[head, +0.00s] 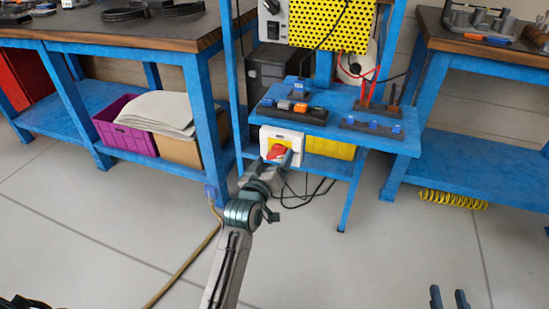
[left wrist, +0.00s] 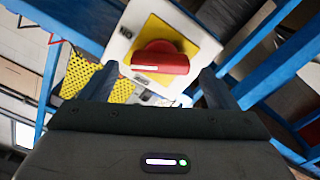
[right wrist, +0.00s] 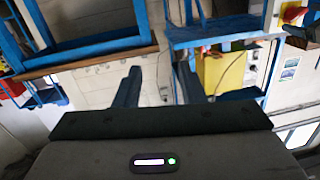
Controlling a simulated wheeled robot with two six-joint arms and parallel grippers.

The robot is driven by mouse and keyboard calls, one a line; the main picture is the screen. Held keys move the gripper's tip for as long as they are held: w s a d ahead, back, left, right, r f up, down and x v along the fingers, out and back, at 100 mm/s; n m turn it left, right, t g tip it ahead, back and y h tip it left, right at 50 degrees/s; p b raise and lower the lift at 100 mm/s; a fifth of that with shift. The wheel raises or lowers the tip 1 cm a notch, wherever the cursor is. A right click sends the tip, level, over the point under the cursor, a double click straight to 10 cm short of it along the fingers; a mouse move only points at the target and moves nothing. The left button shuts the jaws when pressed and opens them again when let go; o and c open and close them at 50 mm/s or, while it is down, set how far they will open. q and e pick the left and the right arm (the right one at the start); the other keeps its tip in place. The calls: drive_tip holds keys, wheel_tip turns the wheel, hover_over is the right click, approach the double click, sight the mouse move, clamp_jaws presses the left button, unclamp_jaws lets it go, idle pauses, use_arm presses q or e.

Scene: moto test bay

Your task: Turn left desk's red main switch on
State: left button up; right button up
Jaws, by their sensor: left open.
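The red main switch (head: 277,152) is a red rotary knob on a yellow plate on a white box (head: 265,133), under the top of the small blue desk. In the left wrist view the red knob (left wrist: 160,60) has a bar handle lying nearly level across the picture. My left gripper (head: 284,162) is in front of the switch, partly covering it in the head view. Its fingers (left wrist: 158,82) are spread wide, one to each side of the knob, with nothing between them; contact cannot be told. My right gripper (head: 448,293) is open and empty at the lower right, far from the switch.
The blue desk top (head: 340,112) with tool holders overhangs the switch. A yellow bin (head: 330,146) stands just right of it. Black cables (head: 300,197) hang below. Workbenches stand at left (head: 100,38) and right (head: 480,50).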

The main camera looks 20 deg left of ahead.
use_arm(q)
drive_tip(key=shift+w, duration=0.95)
use_arm(e)
drive_tip(key=shift+w+r+t, duration=0.2)
drive_tip(key=shift+r+t, duration=0.2)
drive_tip(key=shift+r, duration=0.25)
use_arm(q)
drive_tip(key=shift+c, duration=0.2)
